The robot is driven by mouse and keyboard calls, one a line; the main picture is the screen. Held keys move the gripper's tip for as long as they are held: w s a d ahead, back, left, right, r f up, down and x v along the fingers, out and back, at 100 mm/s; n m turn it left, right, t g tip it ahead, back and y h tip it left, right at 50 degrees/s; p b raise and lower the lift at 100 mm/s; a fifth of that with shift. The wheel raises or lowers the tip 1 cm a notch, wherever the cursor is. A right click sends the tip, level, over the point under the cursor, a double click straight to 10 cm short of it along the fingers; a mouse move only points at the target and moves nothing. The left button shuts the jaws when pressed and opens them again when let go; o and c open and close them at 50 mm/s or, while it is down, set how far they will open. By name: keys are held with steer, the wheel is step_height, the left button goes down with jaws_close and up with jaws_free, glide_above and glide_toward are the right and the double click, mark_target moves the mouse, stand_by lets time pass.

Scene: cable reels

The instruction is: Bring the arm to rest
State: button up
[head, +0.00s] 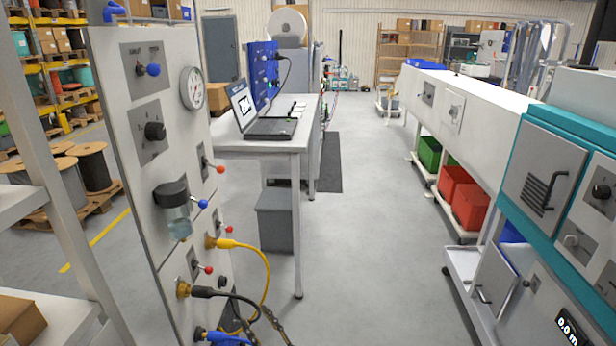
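No gripper and no part of my arm that I can be sure of shows in the head view. Where the arm is, and whether the gripper is open or shut, cannot be seen. At the left, close by, stands a grey panel (118,110) with a gauge (192,88), rotary knobs, several small levers and plugged cables. A yellow cable (262,262) and a black cable (222,293) hang from its lower part.
A white table (262,145) with an open laptop (262,120) stands behind the panel. A teal and grey machine (545,165) is close at the right, with red bins (468,205) under the long white unit beyond. The grey floor aisle (370,230) between is clear.

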steer(key=w+d+f+m+g+h, duration=0.2)
steer(key=w+f+m+g+h, duration=0.15)
steer(key=f+h, duration=0.6)
steer(key=w+d+f+m+g+h, duration=0.2)
steer(key=w+f+g+h, duration=0.25)
steer(key=f, duration=0.95)
steer(key=s+d+r+m+g+h+p, duration=0.3)
steer(key=s+d+r+g+h, duration=0.25)
steer(key=s+d+r, duration=0.95)
steer(key=s+d+r+m+g+p, duration=0.1)
steer(key=s+d+r, duration=0.2)
steer(key=s+r, duration=0.35)
steer(key=s+d+r+m+h, duration=0.1)
steer(key=s+d+r, duration=0.2)
steer(key=s+r, duration=0.35)
steer(key=s+d+r+m+g+p, duration=0.1)
steer(key=s+d+r, duration=0.25)
steer(key=r, duration=0.45)
steer(key=s+d+r+m+t+p, duration=0.1)
steer(key=s+d+r+t+p, duration=0.1)
steer(key=r, duration=1.1)
steer(key=shift+s+d+t, duration=0.7)
steer(key=shift+s+t, duration=0.25)
